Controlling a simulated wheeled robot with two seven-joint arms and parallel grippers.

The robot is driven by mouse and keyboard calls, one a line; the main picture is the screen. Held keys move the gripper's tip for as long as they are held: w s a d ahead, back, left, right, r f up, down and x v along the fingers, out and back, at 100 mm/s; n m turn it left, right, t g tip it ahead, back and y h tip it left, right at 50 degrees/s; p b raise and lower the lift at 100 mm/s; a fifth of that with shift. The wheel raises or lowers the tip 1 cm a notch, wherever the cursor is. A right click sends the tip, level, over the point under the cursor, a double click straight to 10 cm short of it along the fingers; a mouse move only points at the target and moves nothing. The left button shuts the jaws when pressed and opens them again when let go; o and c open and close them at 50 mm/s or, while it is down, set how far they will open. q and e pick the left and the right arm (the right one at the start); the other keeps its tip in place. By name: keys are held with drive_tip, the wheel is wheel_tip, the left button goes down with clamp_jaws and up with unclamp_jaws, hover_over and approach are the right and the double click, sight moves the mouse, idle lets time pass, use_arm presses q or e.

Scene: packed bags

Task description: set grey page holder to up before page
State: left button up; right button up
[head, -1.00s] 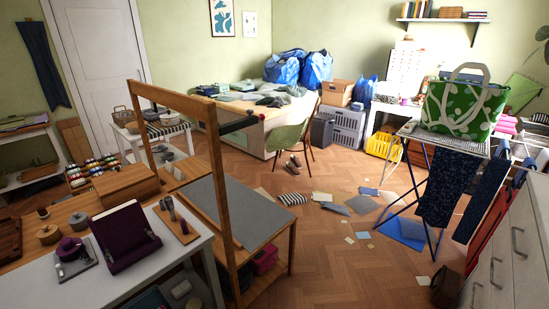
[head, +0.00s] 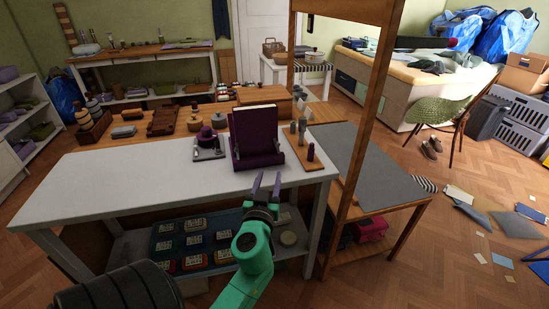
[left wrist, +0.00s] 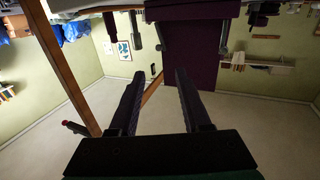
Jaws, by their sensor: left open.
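A dark purple stand (head: 248,150) with a pale page block (head: 254,108) stands upright on the white table (head: 120,175), near its right end. It also shows as a dark purple panel in the left wrist view (left wrist: 195,45). I cannot clearly make out the grey page holder in the head view. In the left wrist view a small grey arm-like part (left wrist: 225,35) shows beside the panel, but I cannot tell whether it is the holder. My left gripper (head: 266,184) is open and empty in front of the stand, apart from it; its fingers also show in the left wrist view (left wrist: 160,76). My right gripper is out of view.
A grey plate with a purple knob (head: 206,136) lies left of the stand. A wooden board with pegs (head: 305,158) lies right of it. A wooden post (head: 362,115) rises at the right. The table's left part is clear. Several boxes (head: 195,240) sit on the lower shelf.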

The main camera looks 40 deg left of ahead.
use_arm(q)
drive_tip(key=p, duration=0.2)
approach(278, 145)
drive_tip(key=x, duration=0.8)
drive_tip(key=shift+a+f+p, duration=0.1)
drive_tip(key=shift+p, duration=0.3)
clamp_jaws()
drive_tip(key=m+p, duration=0.1)
drive_tip(key=p, duration=0.1)
drive_tip(key=w+m+g+p, duration=0.1)
drive_tip(key=shift+d+r+m+h+p, duration=0.3)
drive_tip(key=shift+d+r+p, duration=0.05)
drive_tip(key=shift+d+p, duration=0.05)
drive_tip(key=shift+f, duration=0.2)
